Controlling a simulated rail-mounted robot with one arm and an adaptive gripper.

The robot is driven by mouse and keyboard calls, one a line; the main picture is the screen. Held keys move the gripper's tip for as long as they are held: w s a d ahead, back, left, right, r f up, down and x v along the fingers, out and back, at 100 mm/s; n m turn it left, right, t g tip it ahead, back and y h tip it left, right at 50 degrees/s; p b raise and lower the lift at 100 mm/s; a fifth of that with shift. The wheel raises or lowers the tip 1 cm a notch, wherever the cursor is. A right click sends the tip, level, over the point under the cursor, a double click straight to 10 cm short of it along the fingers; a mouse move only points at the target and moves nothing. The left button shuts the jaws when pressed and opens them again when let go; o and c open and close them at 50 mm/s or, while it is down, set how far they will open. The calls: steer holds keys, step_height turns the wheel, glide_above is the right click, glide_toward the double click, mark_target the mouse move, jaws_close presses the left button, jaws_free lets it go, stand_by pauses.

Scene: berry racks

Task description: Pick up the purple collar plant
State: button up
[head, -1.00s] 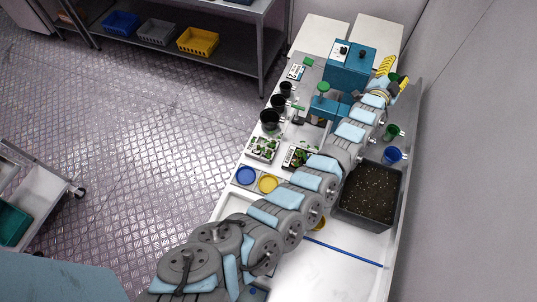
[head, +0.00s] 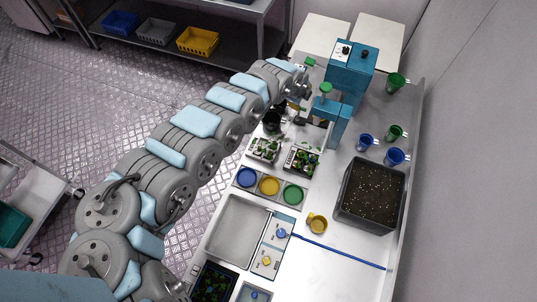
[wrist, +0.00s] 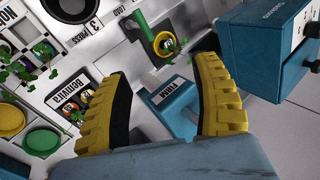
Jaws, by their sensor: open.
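My gripper (wrist: 165,75) has yellow ribbed fingers spread wide apart in the wrist view, with nothing between them. In the head view it hangs beside the teal press, above the far part of the bench. Two small trays of green seedlings stand in front of the press: a left tray (head: 262,150) and a right tray (head: 301,161). In the wrist view a labelled tray (wrist: 48,97) with small coloured collars lies left of the fingers. A green leafy plant with a yellow ring (wrist: 166,44) shows beyond the fingers.
The teal press (head: 352,72) stands close to my gripper. Blue (head: 247,177), yellow (head: 269,185) and green (head: 292,193) dishes lie in front of the trays. A dark soil bin (head: 342,200) and several cups are on the right.

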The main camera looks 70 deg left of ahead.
steer(key=s+d+f+m+g+h+p, duration=0.1)
steer(key=s+d+g+h, duration=0.15)
steer(key=s, duration=0.45)
steer(key=s+d+f+m+g+h, duration=0.15)
steer(key=s+d, duration=0.25)
steer(key=s, duration=0.4)
steer(key=b, duration=0.3)
glide_above(271, 153)
steer(key=shift+n+g, duration=0.4)
steer(key=shift+n, duration=0.05)
step_height(271, 153, down, 10)
steer(key=shift+s+f, duration=0.1)
steer(key=shift+f, duration=0.15)
steer(key=shift+a+f, duration=0.15)
steer(key=shift+f, duration=3.45)
steer(key=c, duration=1.1)
